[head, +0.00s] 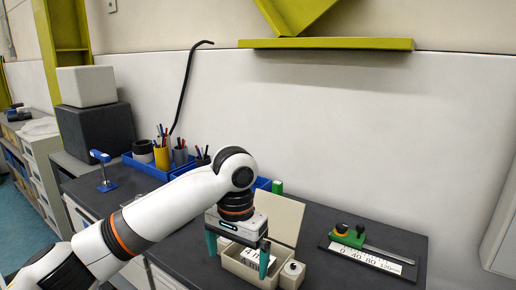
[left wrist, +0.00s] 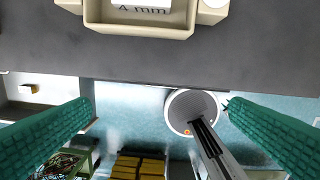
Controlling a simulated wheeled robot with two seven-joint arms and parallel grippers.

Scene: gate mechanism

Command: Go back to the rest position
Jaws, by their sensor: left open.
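My left gripper (head: 238,256) has two teal fingers spread apart, with nothing seen held between them. In the head view it hangs in front of and partly over a beige box (head: 284,222) with a raised lid, and hides part of it. A white card with print shows in the box. In the left wrist view my left gripper (left wrist: 160,104) is open, and the beige box (left wrist: 150,30) with a card reading "4 mm" lies beyond the fingertips at the top edge. My right gripper is in neither view.
A green and black slide (head: 347,236) on a plate marked in mm lies on the dark bench (head: 150,190) at the right. Blue trays (head: 150,168), pen cups and a blue clamp (head: 103,170) are at the left.

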